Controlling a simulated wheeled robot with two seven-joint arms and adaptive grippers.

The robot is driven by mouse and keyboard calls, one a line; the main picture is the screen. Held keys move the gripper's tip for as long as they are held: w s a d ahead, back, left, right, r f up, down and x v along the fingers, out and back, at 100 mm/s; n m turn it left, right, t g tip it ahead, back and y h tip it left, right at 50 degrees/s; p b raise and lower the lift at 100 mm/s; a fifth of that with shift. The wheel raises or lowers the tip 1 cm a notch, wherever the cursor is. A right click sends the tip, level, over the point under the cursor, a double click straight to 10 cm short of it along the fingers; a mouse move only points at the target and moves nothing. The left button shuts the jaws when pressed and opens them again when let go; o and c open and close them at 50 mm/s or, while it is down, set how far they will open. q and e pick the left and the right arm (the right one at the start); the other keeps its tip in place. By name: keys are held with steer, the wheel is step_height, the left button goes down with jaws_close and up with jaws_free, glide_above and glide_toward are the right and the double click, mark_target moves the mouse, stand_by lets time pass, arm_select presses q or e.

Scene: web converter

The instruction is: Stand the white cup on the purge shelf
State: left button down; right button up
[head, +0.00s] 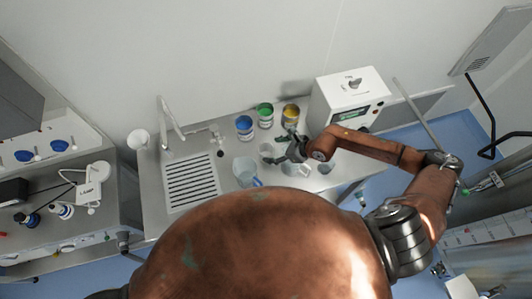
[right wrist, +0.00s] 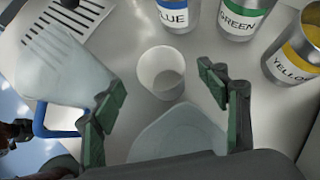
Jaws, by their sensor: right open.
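The white cup (right wrist: 162,72) stands upright on the steel bench in the right wrist view, its open mouth facing up. It also shows in the head view (head: 266,149), just left of my right gripper (head: 283,151). My right gripper is open and empty, and in the right wrist view its two green-padded fingers (right wrist: 163,92) are spread, with the cup beyond the gap between them. I see no contact with the cup. A slotted steel panel (head: 190,182) lies at the bench's left; I cannot tell whether it is the purge shelf.
Blue (head: 244,128), green (head: 265,115) and yellow (head: 290,115) cans stand behind the cup. A jug with a blue handle (head: 243,170) stands to its left. A pale translucent vessel (right wrist: 180,137) sits close under my fingers. A white machine (head: 347,97) stands at right.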

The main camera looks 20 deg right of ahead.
mark_target(260, 150)
steer(key=x, duration=0.3)
steer(key=shift+w+p, duration=0.2)
steer(key=shift+p, duration=0.1)
steer(key=c, duration=1.2)
steer(key=shift+c, duration=0.2)
